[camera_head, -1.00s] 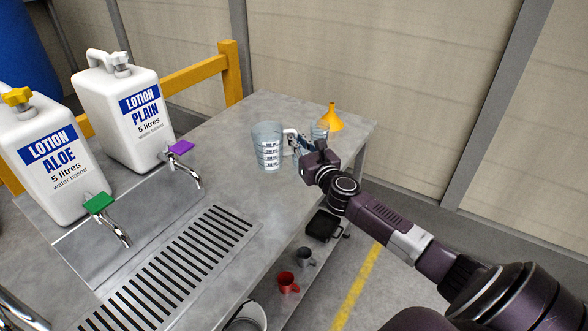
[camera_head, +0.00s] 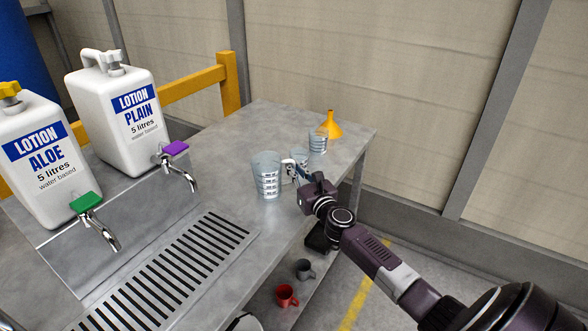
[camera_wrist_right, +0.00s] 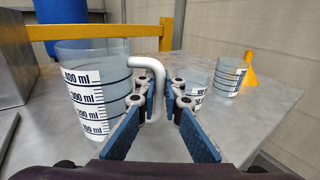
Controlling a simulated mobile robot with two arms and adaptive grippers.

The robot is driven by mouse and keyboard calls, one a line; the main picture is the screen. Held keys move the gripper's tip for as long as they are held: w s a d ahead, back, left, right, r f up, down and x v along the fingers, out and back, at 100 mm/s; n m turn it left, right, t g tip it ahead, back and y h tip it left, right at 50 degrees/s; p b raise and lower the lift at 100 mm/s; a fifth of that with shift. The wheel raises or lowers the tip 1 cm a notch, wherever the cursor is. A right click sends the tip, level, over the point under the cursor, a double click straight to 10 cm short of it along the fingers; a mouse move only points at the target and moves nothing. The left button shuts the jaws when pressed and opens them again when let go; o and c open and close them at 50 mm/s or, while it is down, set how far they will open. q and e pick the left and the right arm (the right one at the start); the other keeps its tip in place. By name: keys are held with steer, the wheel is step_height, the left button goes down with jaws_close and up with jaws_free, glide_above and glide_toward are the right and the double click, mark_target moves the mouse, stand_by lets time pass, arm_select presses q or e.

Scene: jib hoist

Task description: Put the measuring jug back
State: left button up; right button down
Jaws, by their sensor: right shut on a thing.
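The clear measuring jug (camera_head: 267,178) with white volume marks stands upright at the table's right part, in the head view. My right gripper (camera_head: 290,171) is at its right side, shut on the white handle. In the right wrist view the jug (camera_wrist_right: 92,95) is at the left, and its handle (camera_wrist_right: 155,62) runs between the blue finger pads of the gripper (camera_wrist_right: 163,122). I cannot tell whether the jug's base touches the table. My left gripper is not in view.
Two smaller measuring cups (camera_head: 300,158) (camera_head: 318,143) and an orange funnel (camera_head: 331,125) stand behind on the table (camera_head: 215,150). Two lotion containers (camera_head: 118,110) (camera_head: 40,150) with taps and a slotted drain (camera_head: 170,275) are at the left. Mugs (camera_head: 287,295) sit on the lower shelf.

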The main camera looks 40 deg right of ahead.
steer(key=shift+f, duration=0.2)
steer(key=c, duration=2.1)
jaws_free()
steer(key=shift+r, duration=0.25)
steer(key=s, duration=0.4)
steer(key=s+a, duration=0.1)
steer(key=s, duration=0.3)
steer(key=s+a, duration=0.1)
steer(key=s, duration=0.2)
steer(key=shift+s+a+p, duration=0.15)
steer(key=shift+s+p, duration=0.15)
steer(key=shift+s, duration=0.1)
